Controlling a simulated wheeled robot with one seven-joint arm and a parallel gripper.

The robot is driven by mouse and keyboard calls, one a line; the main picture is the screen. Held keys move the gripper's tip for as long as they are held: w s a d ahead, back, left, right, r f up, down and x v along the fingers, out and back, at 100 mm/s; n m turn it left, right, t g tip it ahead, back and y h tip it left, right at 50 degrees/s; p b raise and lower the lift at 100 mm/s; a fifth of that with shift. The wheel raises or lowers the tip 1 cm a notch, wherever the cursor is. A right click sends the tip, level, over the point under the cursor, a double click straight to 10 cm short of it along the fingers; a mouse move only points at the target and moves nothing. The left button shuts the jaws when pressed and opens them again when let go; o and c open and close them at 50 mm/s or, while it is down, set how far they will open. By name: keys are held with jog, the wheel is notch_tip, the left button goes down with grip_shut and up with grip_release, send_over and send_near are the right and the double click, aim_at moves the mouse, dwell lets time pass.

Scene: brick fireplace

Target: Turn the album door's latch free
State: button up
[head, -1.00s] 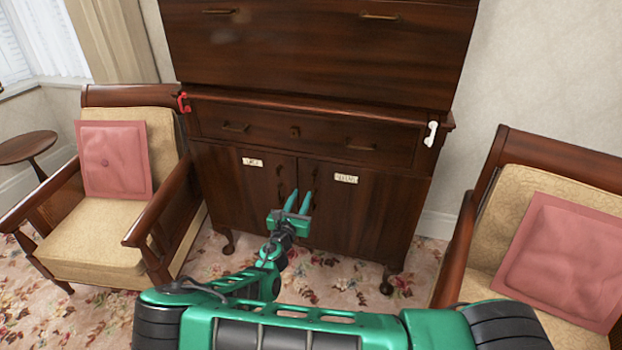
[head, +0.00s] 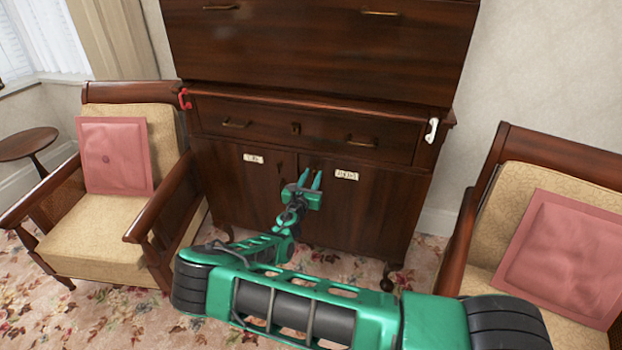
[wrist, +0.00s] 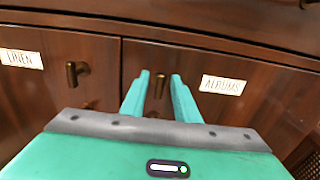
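The album door (head: 372,215) is the right lower cabinet door, with a white "ALBUMS" label (wrist: 222,85) that also shows in the head view (head: 346,175). Its small upright brass latch (wrist: 159,85) sits near the door's left edge. My gripper (wrist: 160,78) is open, with one green finger on each side of the latch in the wrist view. Whether the fingers touch it or stop short of the door, I cannot tell. In the head view my gripper (head: 311,180) is in front of the door's upper left corner and partly hides this area.
The linen door (head: 235,195) is on the left, with its own brass latch (wrist: 75,73). A drawer (head: 270,129) with handles is above. A red hook (head: 184,98) and a white hook (head: 431,130) are on the cabinet's sides. Armchairs (head: 120,210) (head: 545,240) flank it.

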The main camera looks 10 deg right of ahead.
jog(key=shift+c, duration=0.7)
grip_shut()
jog(key=shift+m, duration=0.4)
jog(key=m, duration=0.3)
jog(key=shift+d, duration=0.2)
jog(key=m, duration=0.3)
jog(key=shift+s+d+m, duration=0.15)
jog(key=shift+m, duration=0.15)
jog(key=m, duration=0.7)
jog(key=f+m, duration=0.1)
jog(key=m, duration=0.2)
jog(key=shift+s+d, duration=0.15)
jog(key=shift+d, duration=0.2)
jog(key=shift+f+m, duration=0.1)
jog(key=shift+m, duration=0.3)
